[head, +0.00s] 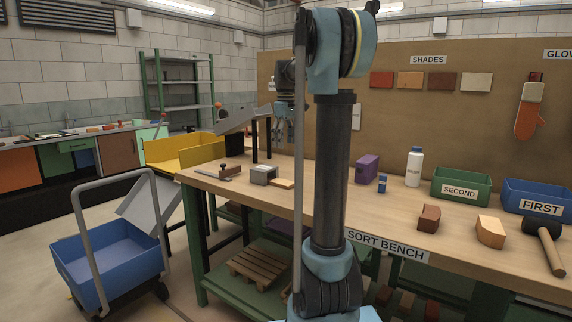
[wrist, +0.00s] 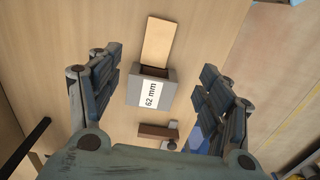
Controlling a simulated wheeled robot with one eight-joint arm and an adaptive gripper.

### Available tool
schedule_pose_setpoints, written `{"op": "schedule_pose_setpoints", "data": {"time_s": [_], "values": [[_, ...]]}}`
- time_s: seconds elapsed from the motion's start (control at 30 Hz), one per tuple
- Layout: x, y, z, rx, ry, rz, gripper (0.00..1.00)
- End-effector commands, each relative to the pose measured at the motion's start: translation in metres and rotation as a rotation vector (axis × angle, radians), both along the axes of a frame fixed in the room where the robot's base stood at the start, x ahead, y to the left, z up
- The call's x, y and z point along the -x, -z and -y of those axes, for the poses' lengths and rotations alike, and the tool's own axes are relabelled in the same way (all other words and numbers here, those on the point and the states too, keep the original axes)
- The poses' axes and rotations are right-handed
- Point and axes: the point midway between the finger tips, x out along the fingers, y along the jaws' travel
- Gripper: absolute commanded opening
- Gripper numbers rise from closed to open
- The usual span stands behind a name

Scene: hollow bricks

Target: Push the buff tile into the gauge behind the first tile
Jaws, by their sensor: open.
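The gauge (wrist: 143,101) is a small grey box marked "62 mm". In the wrist view it lies between and beyond my open fingers. It also stands on the bench in the head view (head: 262,174). A flat buff tile (wrist: 157,41) lies at the gauge's far, open side, its near end at or just inside the mouth. In the head view the tile (head: 284,183) is to the gauge's right.
A brown block with a knob (wrist: 155,131) lies on the gauge's near side. Bench around the tile's outer end is clear.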

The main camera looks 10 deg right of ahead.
Motion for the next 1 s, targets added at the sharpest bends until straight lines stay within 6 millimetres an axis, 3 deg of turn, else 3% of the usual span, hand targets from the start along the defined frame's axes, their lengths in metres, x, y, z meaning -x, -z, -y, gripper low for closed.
{"op": "schedule_pose_setpoints", "data": {"time_s": [0.8,1.0], "values": [[0.001,0.128,0.007,0.000,0.010,0.000,0.72],[0.001,0.152,0.007,0.000,0.010,0.000,0.72]]}}
